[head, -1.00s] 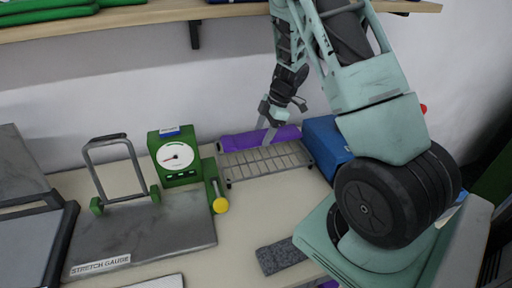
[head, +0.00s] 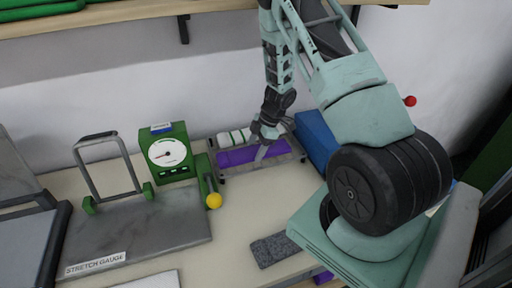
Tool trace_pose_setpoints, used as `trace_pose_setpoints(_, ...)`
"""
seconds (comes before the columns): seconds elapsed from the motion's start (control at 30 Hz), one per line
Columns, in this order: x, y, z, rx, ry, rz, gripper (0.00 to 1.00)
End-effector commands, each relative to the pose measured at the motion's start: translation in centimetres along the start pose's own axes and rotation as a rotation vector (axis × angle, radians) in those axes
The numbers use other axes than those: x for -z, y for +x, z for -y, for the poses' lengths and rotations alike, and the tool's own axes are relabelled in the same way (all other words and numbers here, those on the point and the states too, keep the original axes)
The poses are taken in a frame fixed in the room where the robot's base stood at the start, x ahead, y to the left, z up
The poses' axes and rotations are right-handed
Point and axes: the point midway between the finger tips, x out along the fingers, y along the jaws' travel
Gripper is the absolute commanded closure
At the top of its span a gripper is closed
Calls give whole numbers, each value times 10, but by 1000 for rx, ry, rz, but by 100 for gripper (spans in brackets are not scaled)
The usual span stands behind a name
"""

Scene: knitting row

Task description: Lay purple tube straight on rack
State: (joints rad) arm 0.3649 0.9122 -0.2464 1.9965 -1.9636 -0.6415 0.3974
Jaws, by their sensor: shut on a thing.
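The purple tube (head: 238,157) is a long flat-looking roll. It lies lengthwise along the rack (head: 287,158), over the middle of its slats, and looks about parallel to the rack's long edge. I cannot tell whether it rests on the slats or is held just above them. My gripper (head: 262,154) points down and is shut on the tube towards its right part. My fingers hide a little of the tube there.
A blue box (head: 317,138) is close at the right. A green dial gauge (head: 168,154) and a yellow knob (head: 214,201) are at the left. A grey pad (head: 270,250) lies in front.

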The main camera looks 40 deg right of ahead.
Motion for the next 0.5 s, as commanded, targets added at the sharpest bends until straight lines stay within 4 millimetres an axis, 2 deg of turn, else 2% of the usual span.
trace_pose_setpoints(0.03,-1,2,0,1,0,0,62)
trace_pose_setpoints(0.07,0,1,0,0,0,0,29)
trace_pose_setpoints(0.1,0,1,0,0,0,0,18)
trace_pose_setpoints(0.13,0,1,0,0,0,0,16)
trace_pose_setpoints(0.5,1,-5,0,-1,-1,1,16)
